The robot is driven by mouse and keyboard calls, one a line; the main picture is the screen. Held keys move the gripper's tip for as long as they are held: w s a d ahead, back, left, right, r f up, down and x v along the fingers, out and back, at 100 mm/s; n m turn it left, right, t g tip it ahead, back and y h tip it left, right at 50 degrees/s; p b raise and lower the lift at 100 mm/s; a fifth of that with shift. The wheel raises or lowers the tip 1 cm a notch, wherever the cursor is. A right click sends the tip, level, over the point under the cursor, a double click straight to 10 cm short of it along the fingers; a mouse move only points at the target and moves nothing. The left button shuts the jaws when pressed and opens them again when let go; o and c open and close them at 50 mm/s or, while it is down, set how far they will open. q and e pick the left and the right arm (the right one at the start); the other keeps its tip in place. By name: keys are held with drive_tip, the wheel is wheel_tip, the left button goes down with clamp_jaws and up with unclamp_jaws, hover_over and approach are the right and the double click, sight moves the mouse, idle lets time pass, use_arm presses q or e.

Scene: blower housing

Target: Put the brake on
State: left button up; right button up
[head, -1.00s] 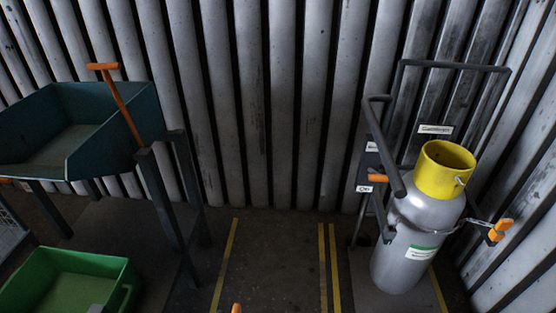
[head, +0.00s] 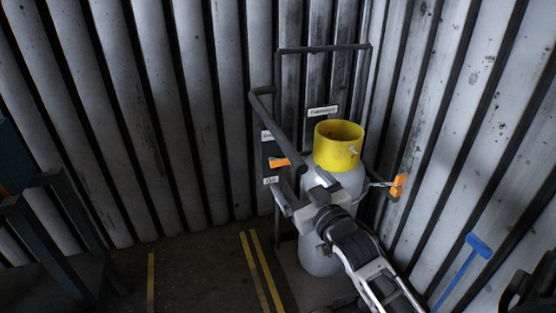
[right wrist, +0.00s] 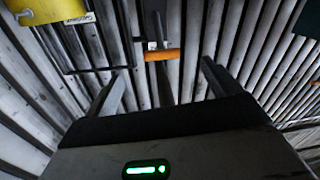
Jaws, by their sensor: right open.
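The orange brake lever (head: 279,162) sticks out roughly level from a dark panel on the frame beside the grey gas cylinder (head: 348,181). White labels sit above and below it; I cannot read them surely. My right gripper (head: 302,190) is in front of the cylinder, just below and right of the lever. In the right wrist view the lever's orange grip (right wrist: 163,54) lies ahead, between the directions of the two open fingers (right wrist: 162,72). The fingers are apart from it and nothing is held. My left gripper is not in view.
A dark bent bar (head: 285,134) slants across close above the lever. The cylinder has a yellow collar (head: 338,145), and an orange-handled clasp (head: 398,186) sits at its right. A blue-handled tool (head: 479,246) leans on the right wall.

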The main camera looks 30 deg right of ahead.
sight(281, 161)
drive_tip(key=w, duration=0.3)
drive_tip(key=w+d, duration=0.1)
drive_tip(key=w, duration=0.6)
drive_tip(key=shift+d+b, duration=0.15)
drive_tip(key=shift+b, duration=0.2)
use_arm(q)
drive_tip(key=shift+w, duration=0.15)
use_arm(e)
drive_tip(key=shift+w+d, duration=0.1)
drive_tip(key=shift+w, duration=0.65)
